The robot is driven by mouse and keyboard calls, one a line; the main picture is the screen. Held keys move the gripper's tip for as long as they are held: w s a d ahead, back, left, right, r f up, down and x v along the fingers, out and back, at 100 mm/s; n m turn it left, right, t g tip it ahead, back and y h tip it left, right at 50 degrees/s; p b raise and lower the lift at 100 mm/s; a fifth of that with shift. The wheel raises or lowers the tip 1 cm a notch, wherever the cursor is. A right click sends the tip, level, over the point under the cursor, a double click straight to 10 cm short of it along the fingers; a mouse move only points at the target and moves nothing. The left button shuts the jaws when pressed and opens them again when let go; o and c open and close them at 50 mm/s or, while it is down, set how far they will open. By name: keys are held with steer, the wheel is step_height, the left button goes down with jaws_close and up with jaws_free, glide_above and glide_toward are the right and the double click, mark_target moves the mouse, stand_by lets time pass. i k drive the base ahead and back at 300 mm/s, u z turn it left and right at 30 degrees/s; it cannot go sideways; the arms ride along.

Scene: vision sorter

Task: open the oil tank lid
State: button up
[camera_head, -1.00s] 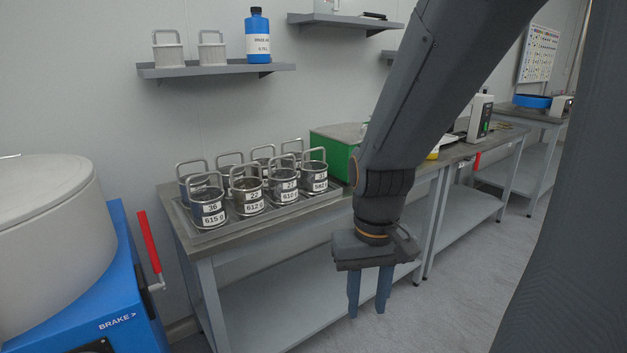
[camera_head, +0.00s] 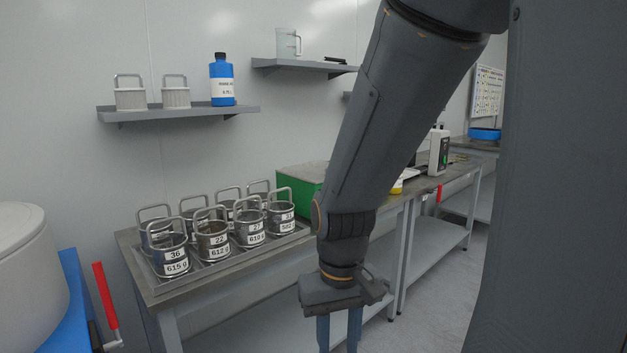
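No part that I can name for sure as the oil tank lid shows. A large pale round drum-like body (camera_head: 30,275) stands at the lower left, cut off by the picture edge. It sits on a blue base (camera_head: 76,300), and a red lever (camera_head: 105,296) stands beside it. My gripper (camera_head: 339,340) hangs pointing down in front of the bench, right of centre. Its two fingers are apart with nothing seen between them, and their tips reach the bottom edge of the picture.
A metal bench (camera_head: 190,292) along the wall carries several numbered metal cups (camera_head: 212,238) in a tray and a green box (camera_head: 302,188). A shelf (camera_head: 150,113) above holds a blue bottle (camera_head: 222,82) and two pale handled containers (camera_head: 130,97). Open floor (camera_head: 435,290) lies at the right.

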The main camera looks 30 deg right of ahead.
mark_target(314, 171)
steer(key=z, duration=1)
steer(key=i, duration=1.05)
steer(key=u, duration=0.3)
